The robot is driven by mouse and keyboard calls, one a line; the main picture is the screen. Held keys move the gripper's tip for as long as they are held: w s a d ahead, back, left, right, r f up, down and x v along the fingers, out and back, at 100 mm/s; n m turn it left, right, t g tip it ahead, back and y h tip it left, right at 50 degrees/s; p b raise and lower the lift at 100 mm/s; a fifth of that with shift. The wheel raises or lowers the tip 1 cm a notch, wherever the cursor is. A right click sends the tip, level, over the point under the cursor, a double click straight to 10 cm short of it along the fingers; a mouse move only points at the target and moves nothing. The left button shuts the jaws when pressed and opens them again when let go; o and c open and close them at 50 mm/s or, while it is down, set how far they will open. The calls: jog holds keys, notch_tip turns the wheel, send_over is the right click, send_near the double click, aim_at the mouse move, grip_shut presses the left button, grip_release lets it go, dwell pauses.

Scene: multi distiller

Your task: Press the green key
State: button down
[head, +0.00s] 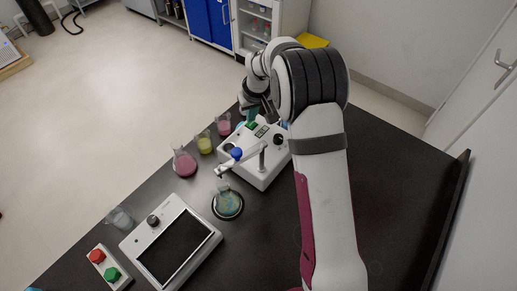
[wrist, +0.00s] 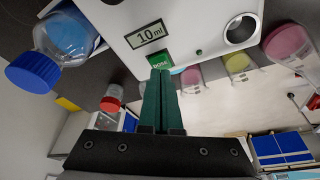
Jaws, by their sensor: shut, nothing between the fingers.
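The green key (wrist: 159,59), marked DOSE, sits on the white dispenser (head: 262,172) just under its "10 ml" display (wrist: 146,34). My gripper (wrist: 160,75) is shut and empty, its two dark green fingers side by side. In the wrist view its tips overlap the lower edge of the green key; I cannot tell whether they touch it. In the head view my arm and wrist hang over the dispenser's far side and the tips are hard to make out. A separate box at the lower left has another green button (head: 112,274) and a red button (head: 97,256).
Flasks with pink (head: 184,164), yellow (head: 204,145) and pink liquid (head: 224,127) stand left of the dispenser. A flask (head: 228,203) stands under its spout. A blue-capped bottle (wrist: 62,45) is beside the dispenser.

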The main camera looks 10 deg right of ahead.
jog(key=shift+f, duration=0.6)
jog(key=shift+r, duration=0.1)
notch_tip(320, 180, up, 6)
jog(key=shift+r, duration=0.45)
jog(key=s+d+r+m+g, duration=0.15)
jog(key=s+r, duration=0.25)
jog(key=s, duration=0.5)
jog(key=s+r+m, duration=0.2)
jog(key=s+r, duration=0.2)
jog(key=s, duration=0.5)
jog(key=s+f+m+g+y, duration=0.1)
jog(key=s+m, duration=0.4)
jog(key=s, duration=1.7)
jog(key=shift+d+f+g, duration=0.15)
jog(key=shift+f+g, duration=0.05)
jog(key=shift+g, duration=0.25)
